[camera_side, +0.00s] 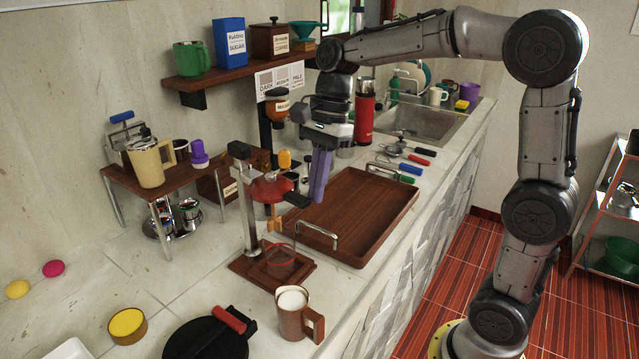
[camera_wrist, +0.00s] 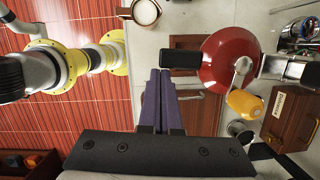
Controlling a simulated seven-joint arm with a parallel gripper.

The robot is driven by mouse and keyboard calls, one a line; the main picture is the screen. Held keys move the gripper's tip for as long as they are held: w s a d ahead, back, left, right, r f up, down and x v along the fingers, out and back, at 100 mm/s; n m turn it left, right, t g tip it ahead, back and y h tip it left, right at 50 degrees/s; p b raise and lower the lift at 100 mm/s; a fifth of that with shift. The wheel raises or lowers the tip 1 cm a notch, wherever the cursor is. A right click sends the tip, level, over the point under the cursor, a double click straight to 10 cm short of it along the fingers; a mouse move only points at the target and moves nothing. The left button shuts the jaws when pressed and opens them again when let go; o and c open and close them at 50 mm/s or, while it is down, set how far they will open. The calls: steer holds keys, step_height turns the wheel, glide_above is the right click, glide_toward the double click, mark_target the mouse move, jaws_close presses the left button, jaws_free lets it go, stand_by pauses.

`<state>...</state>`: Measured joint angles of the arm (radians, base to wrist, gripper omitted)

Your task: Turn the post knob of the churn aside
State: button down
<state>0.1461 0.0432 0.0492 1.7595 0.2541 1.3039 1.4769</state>
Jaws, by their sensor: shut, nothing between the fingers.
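The churn is probably the red, rounded body (camera_side: 270,187) on a metal post (camera_side: 249,215) with a wooden base (camera_side: 247,270). The red body also shows in the wrist view (camera_wrist: 222,58). A black handle (camera_side: 297,200) sticks out from it toward my gripper. A yellow-orange knob (camera_side: 284,160) sits near its top and shows beside the red body in the wrist view (camera_wrist: 245,104). Which part is the post knob, I cannot tell for sure. My gripper (camera_side: 316,199) has its purple fingers shut and empty, pointing down, close to the handle's end; contact is unclear.
A brown wooden tray (camera_side: 385,222) with metal handles lies below and right of my gripper. A copper mug (camera_side: 297,315) stands in front of the churn's base. A small wooden rack (camera_side: 150,188) with a beige jug (camera_side: 150,163) stands to the left. Tools with coloured handles lie behind the tray.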

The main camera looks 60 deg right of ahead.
mark_target(293, 201)
steer(key=a+m, duration=0.1)
steer(key=a, duration=0.1)
steer(key=a+m, duration=0.1)
steer(key=a, duration=0.1)
steer(key=a+m, duration=0.1)
steer(key=a, duration=0.1)
steer(key=shift+w+m+t, duration=0.3)
steer(key=shift+t, duration=0.1)
steer(key=w+a, duration=1.2)
steer(key=w, duration=0.4)
steer(key=shift+a, duration=0.4)
steer(key=shift+s, duration=0.15)
